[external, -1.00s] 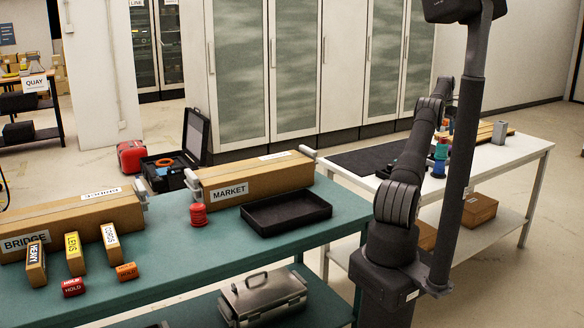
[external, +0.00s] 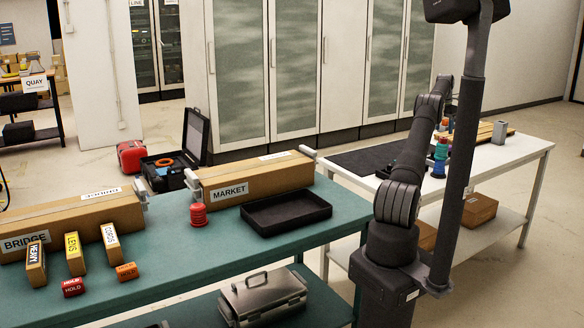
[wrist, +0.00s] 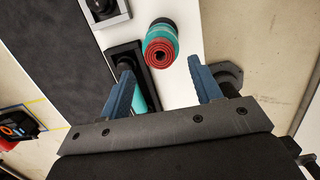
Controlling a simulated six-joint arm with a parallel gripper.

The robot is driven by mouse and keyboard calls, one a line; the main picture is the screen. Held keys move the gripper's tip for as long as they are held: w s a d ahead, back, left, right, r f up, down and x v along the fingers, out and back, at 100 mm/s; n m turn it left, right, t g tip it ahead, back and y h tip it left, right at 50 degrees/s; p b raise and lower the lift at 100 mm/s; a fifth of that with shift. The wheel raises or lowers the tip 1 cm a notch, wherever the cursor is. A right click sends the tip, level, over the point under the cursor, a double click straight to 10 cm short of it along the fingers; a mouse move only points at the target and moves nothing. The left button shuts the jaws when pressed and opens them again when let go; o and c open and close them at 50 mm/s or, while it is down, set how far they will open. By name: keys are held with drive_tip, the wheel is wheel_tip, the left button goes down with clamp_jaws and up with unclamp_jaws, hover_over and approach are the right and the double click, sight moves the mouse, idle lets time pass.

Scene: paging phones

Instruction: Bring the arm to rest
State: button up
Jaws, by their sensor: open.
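In the wrist view my gripper (wrist: 160,64) is open, with its two blue fingers apart and nothing held between them. A stack with a red ridged top and teal sides (wrist: 162,46) stands on the white table, just beyond the fingertips and apart from them. In the external view my arm (external: 406,165) reaches over the white table (external: 512,152). The gripper itself is mostly hidden there behind the dark post. Teal and blue pieces (external: 439,160) show beside the post on that table.
In the wrist view a black tray (wrist: 112,50) lies beside the left finger, and a dark mat (wrist: 55,60) is further left. The green table (external: 340,205) holds cartons, an empty black tray (external: 285,224), a red stack (external: 198,215) and small labelled boxes.

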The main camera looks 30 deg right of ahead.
sight(444, 138)
drive_tip(key=f, duration=0.4)
drive_tip(key=shift+d+f, duration=0.3)
drive_tip(key=shift+d+r, duration=0.1)
drive_tip(key=shift+r, duration=0.25)
wheel_tip(444, 138, up, 3)
drive_tip(key=shift+r, duration=0.15)
drive_tip(key=s+r, duration=0.7)
drive_tip(key=s, duration=0.4)
drive_tip(key=w+a+f+m, duration=0.2)
drive_tip(key=w+a+f, duration=0.1)
drive_tip(key=w+a, duration=1.1)
drive_tip(key=w+a+f+m, duration=0.1)
drive_tip(key=w+a+f, duration=0.2)
drive_tip(key=w+a, duration=1.1)
drive_tip(key=w+a+f+m, duration=0.1)
drive_tip(key=a+f, duration=0.1)
drive_tip(key=a, duration=1.1)
drive_tip(key=w+a+f+m, duration=0.1)
drive_tip(key=w+a+f, duration=0.1)
drive_tip(key=a, duration=1.1)
drive_tip(key=w+a+f+m+g, duration=0.1)
drive_tip(key=w+a+f, duration=0.1)
drive_tip(key=a, duration=1.1)
drive_tip(key=shift+a+f+m, duration=0.2)
drive_tip(key=shift+a+m, duration=0.2)
